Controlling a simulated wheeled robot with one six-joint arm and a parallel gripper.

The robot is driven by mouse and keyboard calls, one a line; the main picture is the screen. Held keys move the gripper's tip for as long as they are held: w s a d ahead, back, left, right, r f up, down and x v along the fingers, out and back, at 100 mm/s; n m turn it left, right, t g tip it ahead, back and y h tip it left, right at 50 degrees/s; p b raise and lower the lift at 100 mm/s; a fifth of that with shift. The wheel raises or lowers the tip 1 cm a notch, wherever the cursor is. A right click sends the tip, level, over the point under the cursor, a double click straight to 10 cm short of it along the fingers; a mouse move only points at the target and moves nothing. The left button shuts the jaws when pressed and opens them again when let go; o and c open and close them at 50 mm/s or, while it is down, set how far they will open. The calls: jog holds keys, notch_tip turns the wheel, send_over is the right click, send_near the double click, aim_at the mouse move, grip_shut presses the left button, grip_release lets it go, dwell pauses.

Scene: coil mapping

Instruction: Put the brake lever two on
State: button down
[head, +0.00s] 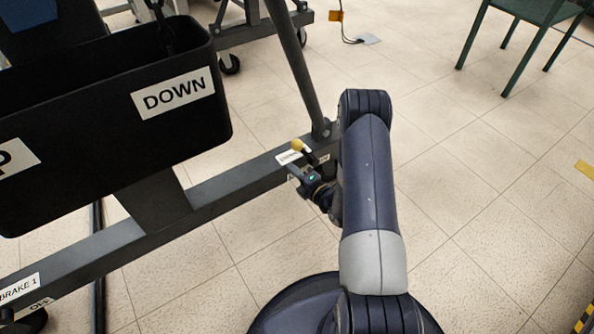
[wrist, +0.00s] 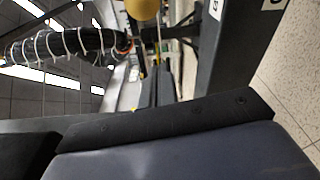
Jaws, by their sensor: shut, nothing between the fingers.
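The brake two lever is a short dark lever with a yellow ball knob (head: 298,145), on the dark frame rail left of my arm in the head view. Its knob (wrist: 143,8) also shows at the top of the wrist view, with a thin shaft below it. My gripper (head: 294,171) is just below and in front of the lever in the head view. In the wrist view its dark fingers (wrist: 158,86) are together and empty, pointing toward the lever. I cannot tell whether they touch it. Small white labels beside the lever are too small or covered to read.
The grey frame rail (head: 238,182) runs diagonally, with a post (head: 292,65) rising near the lever. A black bin (head: 180,128) marked DOWN hangs at left. A BRAKE 1 label (head: 19,288) is at lower left.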

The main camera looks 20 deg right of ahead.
aim_at(305, 153)
jog(key=w+b, duration=0.3)
jog(key=w, duration=0.3)
jog(key=shift+w+d+r, duration=0.25)
jog(key=shift+d+r, duration=0.05)
jog(key=shift+d, duration=0.15)
jog(key=shift+d+r, duration=0.1)
jog(key=shift+r, duration=0.05)
